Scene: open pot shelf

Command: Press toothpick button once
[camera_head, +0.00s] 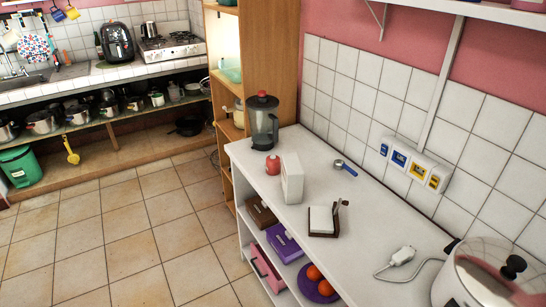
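A small red container (272,172) with a narrower knob on top stands upright on the white counter, left of a white upright box (292,178). It looks like the toothpick dispenser, its top knob like the button, but it is too small to be sure. The white box hides part of its right side. Neither of my grippers shows in the head view, so nothing of mine is near the container.
A blender (264,122) stands behind the container, and a blue-ended scoop (345,167) lies near the wall. A napkin holder (323,220), a white plug with cord (403,256) and a large pot (486,275) are nearer. The tiled floor (140,230) left of the counter is clear.

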